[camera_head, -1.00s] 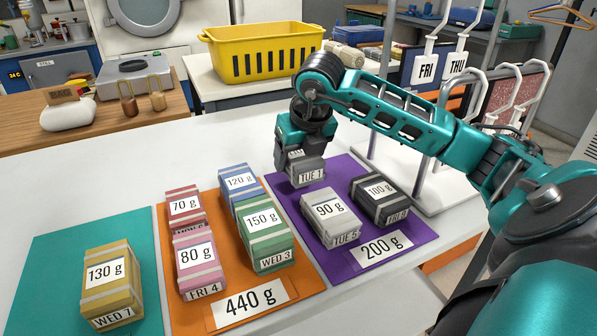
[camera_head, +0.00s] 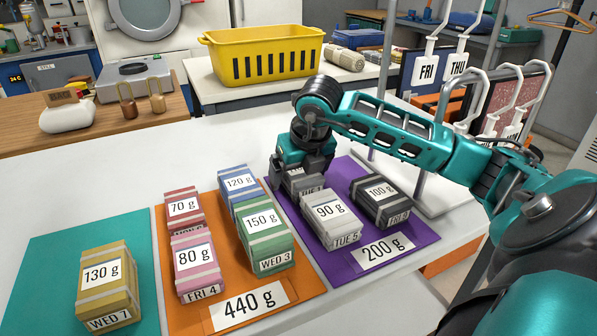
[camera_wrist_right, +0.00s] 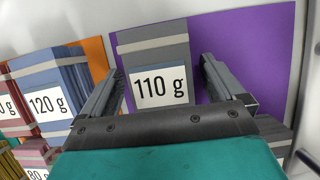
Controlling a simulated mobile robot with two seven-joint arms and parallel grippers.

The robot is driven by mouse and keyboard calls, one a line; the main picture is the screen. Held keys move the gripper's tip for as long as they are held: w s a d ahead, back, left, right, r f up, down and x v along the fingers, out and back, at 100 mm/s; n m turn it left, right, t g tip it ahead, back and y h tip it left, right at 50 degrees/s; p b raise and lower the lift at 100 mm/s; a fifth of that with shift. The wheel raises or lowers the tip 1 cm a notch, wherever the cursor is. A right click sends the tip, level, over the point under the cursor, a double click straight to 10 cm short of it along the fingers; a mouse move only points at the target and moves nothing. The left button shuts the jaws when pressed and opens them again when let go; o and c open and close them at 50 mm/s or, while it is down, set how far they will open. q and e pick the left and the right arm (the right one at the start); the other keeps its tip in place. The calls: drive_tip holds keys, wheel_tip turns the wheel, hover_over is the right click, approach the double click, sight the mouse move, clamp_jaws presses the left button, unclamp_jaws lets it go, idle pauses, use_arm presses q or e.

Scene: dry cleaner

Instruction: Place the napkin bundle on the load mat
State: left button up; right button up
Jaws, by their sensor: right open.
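A dark grey napkin bundle (camera_head: 303,187) marked TUE 1 rests at the back of the purple mat (camera_head: 403,228), behind the 90 g bundle. In the right wrist view this bundle (camera_wrist_right: 155,50) shows its 110 g label. My right gripper (camera_head: 305,172) is over it. In the wrist view its fingers (camera_wrist_right: 160,85) are open, one on each side of the bundle, with a visible gap at least on the right. The purple mat also holds a light grey 90 g bundle (camera_head: 330,222) and a dark 100 g bundle (camera_head: 382,203). My left gripper is not in view.
An orange mat (camera_head: 205,320) marked 440 g holds several bundles close to the left. A teal mat (camera_head: 60,262) holds a yellow 130 g bundle (camera_head: 108,288). A card rack (camera_head: 440,190) stands right. A yellow basket (camera_head: 262,60) is behind.

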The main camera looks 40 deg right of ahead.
drive_tip(key=shift+r, duration=0.2)
drive_tip(key=p+v, duration=0.2)
drive_tip(key=v, duration=1)
drive_tip(key=shift+p, duration=0.35)
